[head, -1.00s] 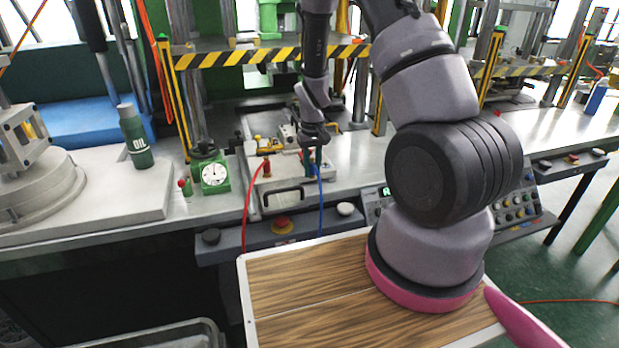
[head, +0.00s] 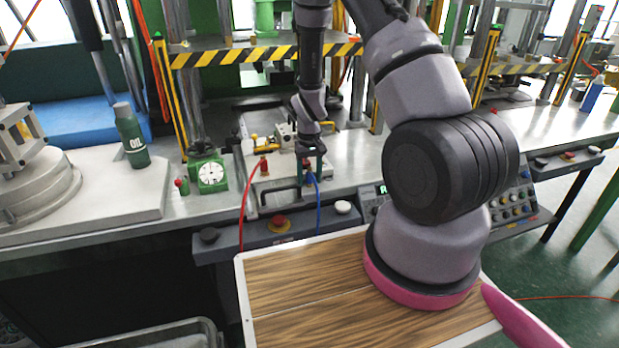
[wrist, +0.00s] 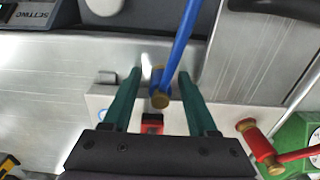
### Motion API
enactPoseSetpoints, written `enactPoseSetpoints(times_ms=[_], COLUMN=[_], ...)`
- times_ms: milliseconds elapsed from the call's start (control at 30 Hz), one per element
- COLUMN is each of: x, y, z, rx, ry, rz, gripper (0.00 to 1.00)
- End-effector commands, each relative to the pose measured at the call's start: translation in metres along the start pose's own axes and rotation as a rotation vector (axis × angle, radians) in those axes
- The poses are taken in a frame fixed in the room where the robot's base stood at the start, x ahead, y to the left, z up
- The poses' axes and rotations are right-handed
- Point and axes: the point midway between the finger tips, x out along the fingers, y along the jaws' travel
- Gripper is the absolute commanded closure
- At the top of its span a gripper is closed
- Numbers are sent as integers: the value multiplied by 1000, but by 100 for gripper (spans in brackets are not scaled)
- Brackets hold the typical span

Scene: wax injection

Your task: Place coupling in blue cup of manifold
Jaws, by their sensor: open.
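The blue coupling (wrist: 160,88), with a brass end and a blue hose, lies between the two green fingers of my gripper (wrist: 158,78) in the wrist view. The fingers are open, with a gap on both sides of the coupling. In the head view my gripper (head: 312,170) is at the front of the pale machine plate, over the blue hose (head: 318,198). The manifold area (head: 266,146), with brass and yellow fittings, is behind and left of it. I cannot make out a blue cup. A red coupling (wrist: 258,146) with a red hose is to the right in the wrist view.
A green dial gauge (head: 210,174) and a green oil bottle (head: 132,138) stand left on the bench. A black handle (head: 282,197) and a control panel with a red button (head: 279,222) are in front. A striped bar (head: 250,55) crosses above behind.

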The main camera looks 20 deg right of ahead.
Motion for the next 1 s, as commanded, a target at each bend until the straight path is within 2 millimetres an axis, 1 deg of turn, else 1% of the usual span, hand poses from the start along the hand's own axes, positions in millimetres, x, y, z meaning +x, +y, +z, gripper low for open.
enactPoseSetpoints(times_ms=[67,167,267,400,600,733,933,1000], x=[-4,-15,-34,-66,-103,-117,-125,-133], y=[0,0,0,0,0,0,0,0], z=[0,-1,-1,-1,-1,-1,0,0], rx=[-1,-1,0,-1,0,0,1,8], ry=[2,3,5,7,4,3,2,13], rz=[0,0,0,0,-1,0,-1,-7], gripper=[41,41,41,41,41,41,41,41])
